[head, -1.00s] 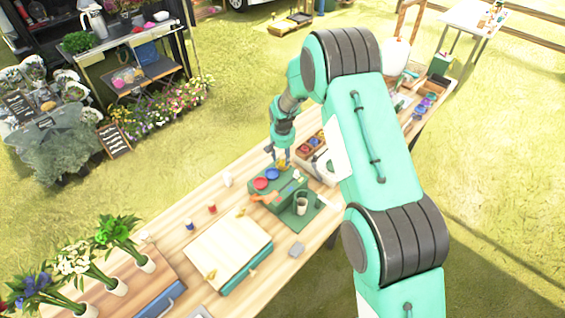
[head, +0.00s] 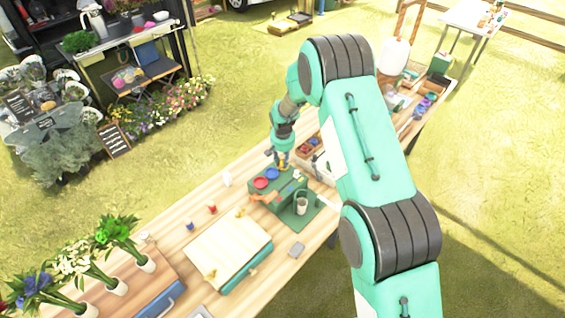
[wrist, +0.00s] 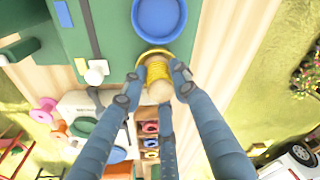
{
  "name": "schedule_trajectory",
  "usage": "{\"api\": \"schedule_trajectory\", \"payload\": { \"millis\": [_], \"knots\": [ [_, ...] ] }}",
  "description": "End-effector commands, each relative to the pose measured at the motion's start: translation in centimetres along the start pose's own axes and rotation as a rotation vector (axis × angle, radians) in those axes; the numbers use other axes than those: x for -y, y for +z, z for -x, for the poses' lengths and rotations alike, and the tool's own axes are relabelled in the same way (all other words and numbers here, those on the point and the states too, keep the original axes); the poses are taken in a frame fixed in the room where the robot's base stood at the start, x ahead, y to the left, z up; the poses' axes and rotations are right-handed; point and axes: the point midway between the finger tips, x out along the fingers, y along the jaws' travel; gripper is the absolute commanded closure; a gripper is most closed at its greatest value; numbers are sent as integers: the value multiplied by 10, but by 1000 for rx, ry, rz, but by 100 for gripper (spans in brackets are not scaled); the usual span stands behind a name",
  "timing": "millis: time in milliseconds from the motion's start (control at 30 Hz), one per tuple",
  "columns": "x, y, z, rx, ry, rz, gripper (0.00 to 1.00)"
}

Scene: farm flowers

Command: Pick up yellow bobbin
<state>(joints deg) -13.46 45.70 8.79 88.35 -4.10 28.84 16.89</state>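The yellow bobbin (wrist: 158,73) shows in the wrist view between my fingertips, wound with yellow thread and with a wide yellow flange at its far end. It is beside a blue dish (wrist: 160,18) at the edge of the green box (wrist: 110,30). My gripper (wrist: 156,78) has its fingers on both sides of the bobbin, very close to it; firm contact is not clear. In the head view my gripper (head: 281,158) points down over the back corner of the green box, with yellow at its tips. Whether the bobbin rests on the box or is lifted cannot be told.
A red dish (head: 260,183) sits on the box left of the blue one. A grey cup (head: 301,206) stands in front. A compartment box (head: 308,147) with coloured bobbins is behind. Flower vases (head: 115,286) stand front left. The wooden table is partly clear left of the box.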

Motion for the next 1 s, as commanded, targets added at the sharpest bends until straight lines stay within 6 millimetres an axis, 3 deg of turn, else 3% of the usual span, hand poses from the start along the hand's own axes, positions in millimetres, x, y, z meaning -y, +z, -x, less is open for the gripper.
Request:
{"api": "schedule_trajectory", "payload": {
  "millis": [33, 100, 567, 933, 1000],
  "knots": [
    [0, 0, 0, 0, 0, 0, 86],
    [0, 0, 0, 0, 0, 0, 98],
    [0, -1, 3, 0, 0, 0, 98],
    [0, -7, 38, -3, 0, 0, 98],
    [-2, 5, 37, 2, 1, 0, 98]
  ]
}}
